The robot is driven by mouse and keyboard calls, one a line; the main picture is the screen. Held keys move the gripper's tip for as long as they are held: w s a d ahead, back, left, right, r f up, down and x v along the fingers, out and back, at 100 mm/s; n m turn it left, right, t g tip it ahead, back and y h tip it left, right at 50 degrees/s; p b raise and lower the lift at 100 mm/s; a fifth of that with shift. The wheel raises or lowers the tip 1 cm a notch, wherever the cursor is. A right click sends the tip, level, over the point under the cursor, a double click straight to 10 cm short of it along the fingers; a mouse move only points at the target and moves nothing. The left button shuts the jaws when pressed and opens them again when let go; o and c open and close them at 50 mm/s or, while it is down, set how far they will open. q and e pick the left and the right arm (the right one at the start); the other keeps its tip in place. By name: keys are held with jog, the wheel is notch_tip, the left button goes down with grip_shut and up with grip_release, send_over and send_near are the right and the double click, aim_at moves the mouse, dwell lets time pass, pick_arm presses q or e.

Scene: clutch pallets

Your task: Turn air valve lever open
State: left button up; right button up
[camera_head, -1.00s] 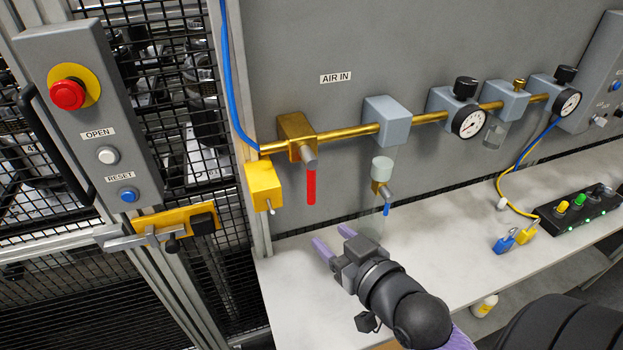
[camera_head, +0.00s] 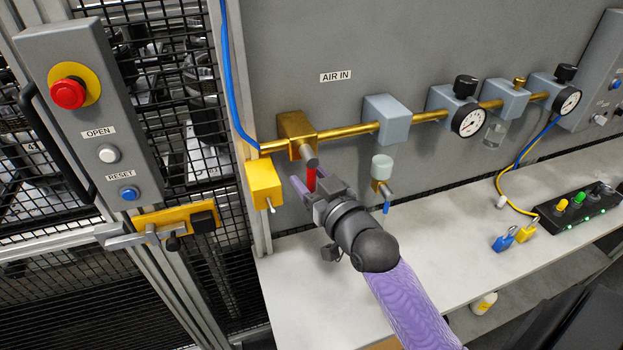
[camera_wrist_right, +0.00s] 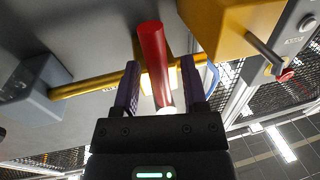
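The air valve is a brass block (camera_head: 297,138) on the brass pipe below the "AIR IN" label. Its red lever (camera_head: 310,180) hangs straight down, and its lower part is hidden behind my right gripper (camera_head: 311,181). In the right wrist view the red lever (camera_wrist_right: 154,60) stands between the two purple fingers of my right gripper (camera_wrist_right: 161,78). The fingers are apart, one on each side, with a clear gap at the right finger and a small one at the left. I cannot tell whether the left finger touches it. My left gripper is not in view.
A yellow box (camera_head: 264,184) sits just left of the lever. A grey block (camera_head: 386,119) and a small drain valve with a blue lever (camera_head: 386,208) are to the right. Gauges (camera_head: 468,121) follow along the pipe. The white bench (camera_head: 300,290) below is mostly clear nearby.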

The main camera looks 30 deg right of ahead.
grip_shut()
dwell(1.3)
